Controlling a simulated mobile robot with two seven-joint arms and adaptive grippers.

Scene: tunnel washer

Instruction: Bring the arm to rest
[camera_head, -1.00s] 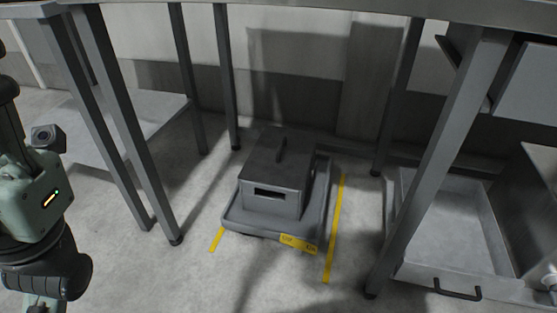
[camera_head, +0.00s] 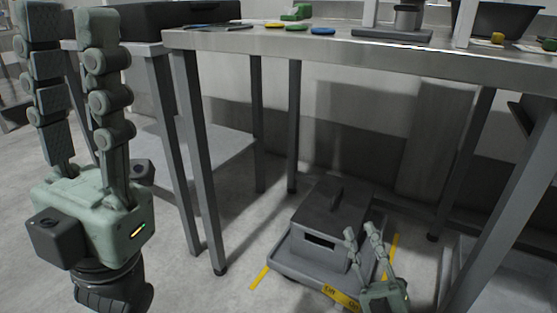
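My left gripper (camera_head: 69,12) is large and close at the left of the head view. My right gripper (camera_head: 361,231) shows small at the lower right, in front of the grey wheeled unit on the floor. Its two fingers point up with a gap between them, and it looks empty. Most of the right arm is out of view.
A metal table (camera_head: 300,47) spans the view, its legs reaching the floor. On it are coloured discs (camera_head: 297,27), a metal pot (camera_head: 407,18) and a black bowl (camera_head: 500,20). A grey wheeled unit (camera_head: 318,225) stands below between yellow floor lines.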

